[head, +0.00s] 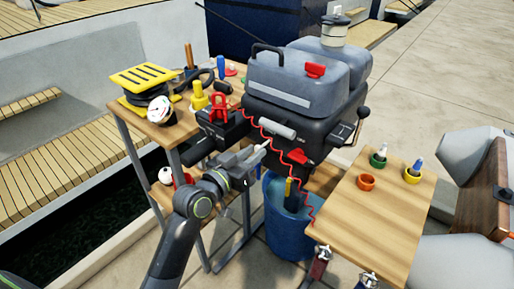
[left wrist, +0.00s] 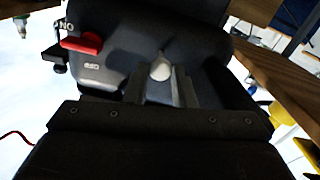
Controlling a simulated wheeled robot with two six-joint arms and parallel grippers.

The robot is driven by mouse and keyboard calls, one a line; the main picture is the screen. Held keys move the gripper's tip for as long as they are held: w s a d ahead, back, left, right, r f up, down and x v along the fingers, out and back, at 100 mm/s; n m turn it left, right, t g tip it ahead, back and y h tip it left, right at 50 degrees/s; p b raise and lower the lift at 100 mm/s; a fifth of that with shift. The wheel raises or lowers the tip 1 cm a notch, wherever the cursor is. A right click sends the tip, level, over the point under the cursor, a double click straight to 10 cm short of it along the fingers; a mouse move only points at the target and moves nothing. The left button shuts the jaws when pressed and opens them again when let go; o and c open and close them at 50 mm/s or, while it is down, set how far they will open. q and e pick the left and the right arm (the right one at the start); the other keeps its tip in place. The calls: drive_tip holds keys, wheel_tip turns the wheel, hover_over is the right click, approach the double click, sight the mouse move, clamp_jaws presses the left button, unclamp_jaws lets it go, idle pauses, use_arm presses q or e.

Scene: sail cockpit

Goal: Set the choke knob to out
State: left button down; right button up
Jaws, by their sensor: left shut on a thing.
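The choke knob (left wrist: 160,69) is a small pale rounded knob on the front of the dark outboard motor (left wrist: 115,72). In the left wrist view it sits between my left gripper's fingertips (left wrist: 160,84), which are shut on it. In the head view my left gripper (head: 262,151) reaches from below left to the front of the motor (head: 331,124), and its fingers largely hide the knob. I cannot tell how far out the knob stands. My right gripper is not in view.
A red lever (head: 297,156) is right of my gripper, and a red coiled cord (head: 268,138) hangs close by. A blue bucket (head: 288,224) stands below. A cluttered wooden table (head: 180,128) is at left, and another table (head: 372,218) with small cups is at right.

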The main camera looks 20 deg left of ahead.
use_arm(q)
drive_tip(key=shift+f, duration=0.1)
drive_tip(key=c, duration=1.2)
unclamp_jaws()
drive_tip(key=shift+s+a, duration=0.1)
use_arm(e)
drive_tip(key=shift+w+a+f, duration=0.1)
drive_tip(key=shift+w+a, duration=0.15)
use_arm(q)
drive_tip(key=shift+s, duration=0.1)
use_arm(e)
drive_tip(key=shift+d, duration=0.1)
use_arm(q)
drive_tip(key=v, duration=1.7)
drive_tip(key=shift+p, duration=0.35)
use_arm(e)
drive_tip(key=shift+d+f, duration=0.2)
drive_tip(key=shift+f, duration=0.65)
use_arm(q)
drive_tip(key=shift+s, duration=0.1)
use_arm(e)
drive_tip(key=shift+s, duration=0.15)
